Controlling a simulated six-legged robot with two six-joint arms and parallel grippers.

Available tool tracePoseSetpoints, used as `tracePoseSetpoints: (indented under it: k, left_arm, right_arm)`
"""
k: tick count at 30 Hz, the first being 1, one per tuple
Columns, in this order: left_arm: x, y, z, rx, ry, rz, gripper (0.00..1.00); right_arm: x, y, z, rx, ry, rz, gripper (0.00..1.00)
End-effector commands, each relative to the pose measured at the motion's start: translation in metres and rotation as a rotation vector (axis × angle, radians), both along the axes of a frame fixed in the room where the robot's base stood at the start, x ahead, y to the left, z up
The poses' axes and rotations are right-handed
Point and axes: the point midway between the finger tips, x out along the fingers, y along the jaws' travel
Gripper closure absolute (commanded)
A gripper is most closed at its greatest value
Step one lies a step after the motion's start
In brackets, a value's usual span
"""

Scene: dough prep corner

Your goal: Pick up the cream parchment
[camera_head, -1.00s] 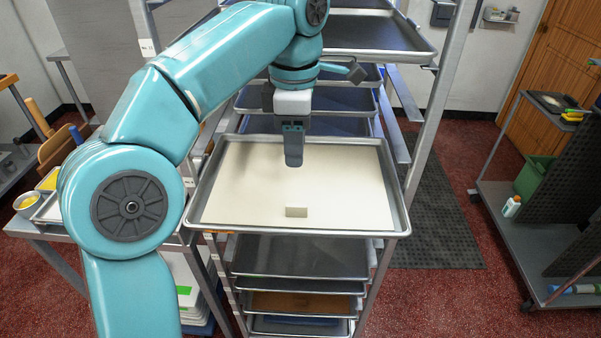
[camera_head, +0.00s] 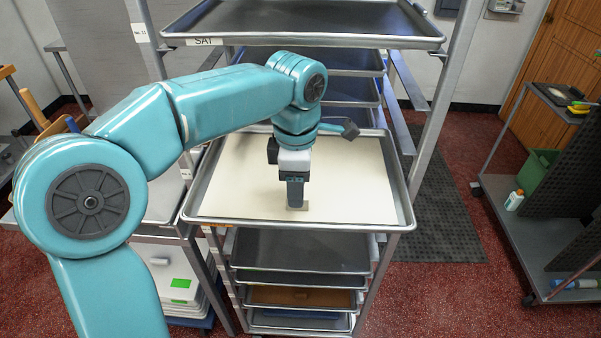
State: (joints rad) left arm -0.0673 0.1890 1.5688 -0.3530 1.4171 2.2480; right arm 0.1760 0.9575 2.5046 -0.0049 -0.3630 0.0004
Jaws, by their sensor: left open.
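The cream parchment (camera_head: 350,180) lies flat in a metal sheet tray (camera_head: 408,200) that is pulled out of the rack. A small raised tab (camera_head: 298,206) stands near the front of the parchment, partly hidden by my gripper. My left gripper (camera_head: 295,205) points down over the parchment, with its fingertips at the tab. It is open; the fingers overlap in this view, and I cannot tell whether they touch the tab. My right gripper does not show.
Another tray (camera_head: 300,20) sits in the rack above my left arm. More trays (camera_head: 300,252) are stacked below. A grey cart (camera_head: 545,230) with a green bin (camera_head: 537,170) stands at the right. The red floor between is clear beside a dark mat (camera_head: 440,225).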

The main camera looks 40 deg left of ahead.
Motion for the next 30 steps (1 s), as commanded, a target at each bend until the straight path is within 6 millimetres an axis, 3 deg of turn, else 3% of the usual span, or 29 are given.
tracePoseSetpoints:
  k: [6,14,15,18,19,30]
  left_arm:
    - [0.0,-0.001,-0.033,0.002,0.003,0.001,0.57]
    - [0.001,-0.001,-0.038,0.0,0.001,0.001,0.57]
    - [0.001,-0.001,-0.038,0.0,0.001,0.001,0.61]
    - [0.001,-0.001,-0.038,0.0,0.001,0.001,0.93]
    - [0.001,-0.001,-0.038,0.0,0.001,0.001,1.0]
    - [0.001,-0.001,-0.038,0.0,0.001,0.0,1.0]
  right_arm:
    - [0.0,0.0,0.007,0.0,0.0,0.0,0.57]
    - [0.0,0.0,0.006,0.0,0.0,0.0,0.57]
    - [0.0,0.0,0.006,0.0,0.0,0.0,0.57]
    - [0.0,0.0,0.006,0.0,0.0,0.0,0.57]
    - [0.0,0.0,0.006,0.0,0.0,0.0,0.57]
    - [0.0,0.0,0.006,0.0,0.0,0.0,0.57]
